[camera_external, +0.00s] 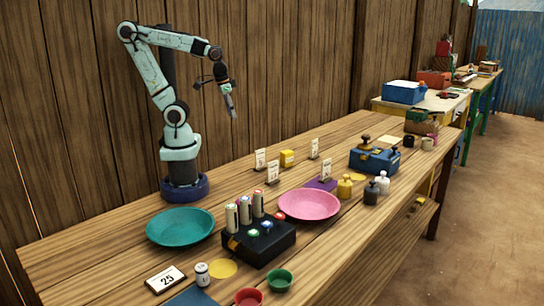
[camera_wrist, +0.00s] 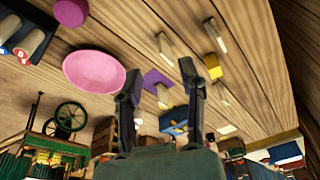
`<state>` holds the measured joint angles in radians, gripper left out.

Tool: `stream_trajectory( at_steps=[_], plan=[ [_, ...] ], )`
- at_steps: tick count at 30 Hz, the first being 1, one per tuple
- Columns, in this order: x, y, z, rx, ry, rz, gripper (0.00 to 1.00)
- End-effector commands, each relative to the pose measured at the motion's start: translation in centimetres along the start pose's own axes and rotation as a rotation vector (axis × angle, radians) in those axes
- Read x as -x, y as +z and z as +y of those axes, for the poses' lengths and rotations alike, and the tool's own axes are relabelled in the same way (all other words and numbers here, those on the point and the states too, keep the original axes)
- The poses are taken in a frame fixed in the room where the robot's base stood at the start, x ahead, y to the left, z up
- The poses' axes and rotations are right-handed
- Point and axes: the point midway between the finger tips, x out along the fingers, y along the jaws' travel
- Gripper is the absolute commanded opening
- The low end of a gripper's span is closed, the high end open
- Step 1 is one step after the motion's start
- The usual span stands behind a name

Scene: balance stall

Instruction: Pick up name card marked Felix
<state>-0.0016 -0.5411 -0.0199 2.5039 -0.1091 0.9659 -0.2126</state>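Several small white name cards stand in holders on the wooden table: one at the left (camera_external: 260,158), one just in front of it (camera_external: 273,172), one at the back right (camera_external: 314,148) and one by the purple mat (camera_external: 325,170). Their writing is too small to read, so I cannot tell which is marked Felix. The cards also show in the wrist view, seen from above, one near the top (camera_wrist: 166,46). My gripper (camera_external: 231,105) hangs above the table, behind and left of the cards, touching nothing. In the wrist view its two fingers (camera_wrist: 161,64) are apart and empty.
A yellow block (camera_external: 287,158) stands among the cards. A pink plate (camera_external: 309,204), a teal plate (camera_external: 180,227), and a black block (camera_external: 262,244) with upright cylinders lie nearer the front. A blue box (camera_external: 374,160) and weights (camera_external: 345,187) stand at the right.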

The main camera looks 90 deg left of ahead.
Motion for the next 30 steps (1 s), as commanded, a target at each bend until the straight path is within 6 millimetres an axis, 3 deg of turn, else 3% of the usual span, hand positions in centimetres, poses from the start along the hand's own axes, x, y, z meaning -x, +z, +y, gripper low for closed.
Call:
stream_trajectory(
  at_steps=[1, 3, 7, 12, 18, 30],
  plan=[
    [-0.2, -2.4, 0.8, 0.052, 0.015, 0.039, 0.39],
    [-0.9, -5.2, 1.6, 0.121, 0.032, 0.072, 0.39],
    [-3.7, -9.6, 2.6, 0.231, 0.051, 0.083, 0.39],
    [-10.3, -13.3, 2.9, 0.342, 0.043, 0.012, 0.39],
    [-17.4, -11.9, 1.7, 0.383, -0.013, -0.154, 0.39],
    [-23.0, -9.5, 0.9, 0.4, -0.04, -0.225, 0.39]
  ],
)
